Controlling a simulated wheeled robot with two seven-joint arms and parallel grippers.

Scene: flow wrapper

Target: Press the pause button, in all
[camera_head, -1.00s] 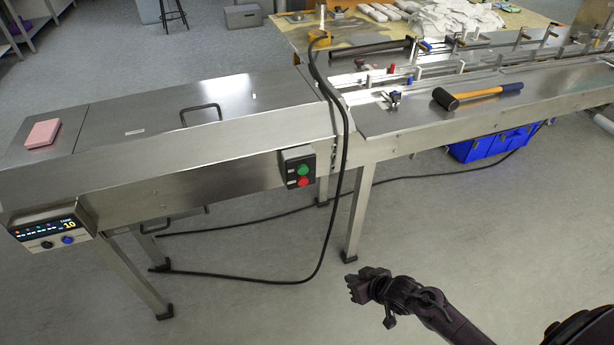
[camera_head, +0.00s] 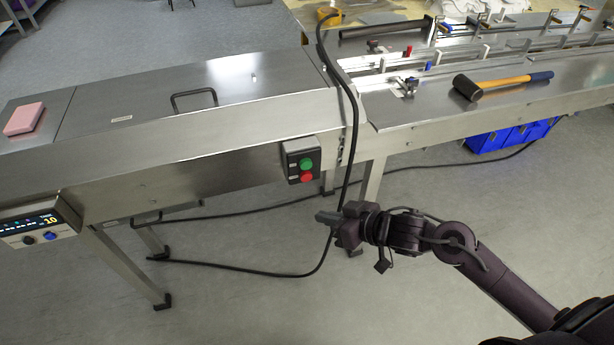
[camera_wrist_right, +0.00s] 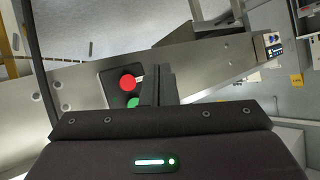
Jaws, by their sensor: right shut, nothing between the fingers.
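A dark button box (camera_head: 301,160) is fixed to the front side of the steel machine. It carries a green button (camera_head: 306,164) above a red button (camera_head: 307,177). In the right wrist view the red button (camera_wrist_right: 127,83) and part of the green button (camera_wrist_right: 134,102) show just left of my fingers. My right gripper (camera_head: 322,218) is shut and empty, below and slightly right of the box in the head view, apart from it. It also shows in the right wrist view (camera_wrist_right: 164,72). I cannot read any label on the buttons. My left gripper is not in view.
A display panel (camera_head: 38,228) with knobs sits at the machine's left end. A black cable (camera_head: 352,110) hangs down right of the button box. A pink block (camera_head: 24,119) and a mallet (camera_head: 503,84) lie on top. Blue crates (camera_head: 510,137) stand below right.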

